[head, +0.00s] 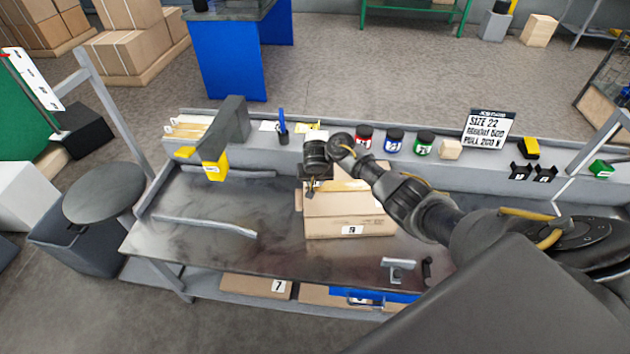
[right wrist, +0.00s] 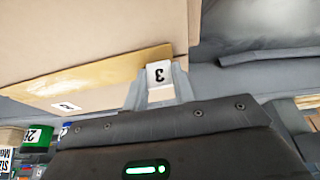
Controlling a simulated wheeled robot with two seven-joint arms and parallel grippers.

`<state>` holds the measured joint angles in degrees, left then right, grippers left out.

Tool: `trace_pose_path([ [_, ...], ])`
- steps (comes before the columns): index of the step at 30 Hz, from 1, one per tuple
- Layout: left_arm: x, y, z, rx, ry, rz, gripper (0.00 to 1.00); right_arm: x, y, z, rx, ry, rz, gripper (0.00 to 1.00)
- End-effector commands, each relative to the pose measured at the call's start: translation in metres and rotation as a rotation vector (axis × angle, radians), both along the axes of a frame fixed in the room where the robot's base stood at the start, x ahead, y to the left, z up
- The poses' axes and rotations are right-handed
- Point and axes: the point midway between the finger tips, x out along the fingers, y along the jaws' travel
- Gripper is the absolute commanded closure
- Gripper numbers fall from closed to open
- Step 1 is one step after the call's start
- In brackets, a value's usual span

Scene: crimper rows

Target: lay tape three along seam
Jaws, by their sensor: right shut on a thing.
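A cardboard box (head: 335,205) with a numbered label stands on the metal bench. My right gripper (head: 312,188) is over the box's left end, pointing down. In the right wrist view it is shut on the end of a yellow-brown tape strip (right wrist: 100,80), at a white tag (right wrist: 159,74) marked 3. The strip runs close along the box (right wrist: 80,35); I cannot tell whether it touches along its whole length. My arm hides part of the box top in the head view. My left gripper is not in view.
A yellow holder (head: 214,167) stands on the bench at left. Red (head: 364,136), blue (head: 394,141) and green (head: 424,143) jars and a sign (head: 487,128) line the back ledge. A grey bracket (head: 398,268) lies at front right. The bench's left part (head: 200,200) is mostly clear.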

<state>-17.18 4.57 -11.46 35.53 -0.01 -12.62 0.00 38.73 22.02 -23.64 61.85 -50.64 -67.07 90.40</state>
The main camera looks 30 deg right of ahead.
Motion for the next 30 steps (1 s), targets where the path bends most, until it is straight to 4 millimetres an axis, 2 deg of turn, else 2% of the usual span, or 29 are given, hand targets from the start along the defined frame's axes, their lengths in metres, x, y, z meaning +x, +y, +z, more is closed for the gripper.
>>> trace_pose_path([
  [6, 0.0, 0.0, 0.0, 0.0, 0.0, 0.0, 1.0, 0.0, 0.0, 0.0, 0.0, 0.001, 0.0, 0.95],
  [7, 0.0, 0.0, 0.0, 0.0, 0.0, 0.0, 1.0, 0.0, 0.0, 0.0, 0.0, 0.001, 0.0, 0.73],
  [12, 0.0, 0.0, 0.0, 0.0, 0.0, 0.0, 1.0, 0.0, 0.0, 0.0, 0.0, 0.0, 0.0, 0.5],
  [13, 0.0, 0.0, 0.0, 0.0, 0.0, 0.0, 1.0, 0.0, 0.0, 0.0, 0.0, 0.0, 0.0, 0.48],
  [23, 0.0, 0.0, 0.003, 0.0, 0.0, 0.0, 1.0, -0.001, 0.002, 0.006, 0.002, -0.001, 0.001, 0.48],
  [26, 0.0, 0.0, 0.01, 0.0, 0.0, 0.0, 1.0, -0.005, 0.005, 0.019, 0.004, -0.002, 0.003, 0.48],
  [30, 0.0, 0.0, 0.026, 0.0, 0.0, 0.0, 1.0, -0.014, 0.01, 0.046, 0.005, -0.002, 0.002, 0.48],
])
